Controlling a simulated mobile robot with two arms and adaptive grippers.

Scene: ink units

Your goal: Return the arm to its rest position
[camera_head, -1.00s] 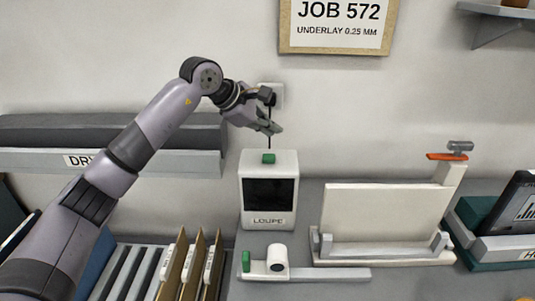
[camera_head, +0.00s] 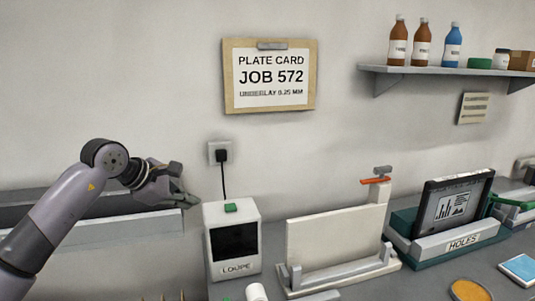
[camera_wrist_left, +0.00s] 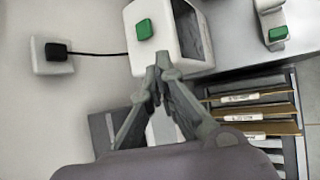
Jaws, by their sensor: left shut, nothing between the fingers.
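My left arm comes in from the left in the head view. Its gripper (camera_head: 186,199) is in the air to the left of the white loupe box (camera_head: 233,262), apart from it as far as I can see. In the left wrist view the gripper's fingertips (camera_wrist_left: 162,66) are together with nothing between them, and the loupe box with its green button (camera_wrist_left: 144,29) shows beyond them. My right arm and gripper are not in view.
A grey drying rack (camera_head: 130,230) lies behind the arm. A black plug (camera_head: 221,155) sits in a wall socket. A white plate stand (camera_head: 335,240) and a teal holes stand (camera_head: 440,254) are to the right. Brown folders (camera_wrist_left: 250,115) show in the wrist view.

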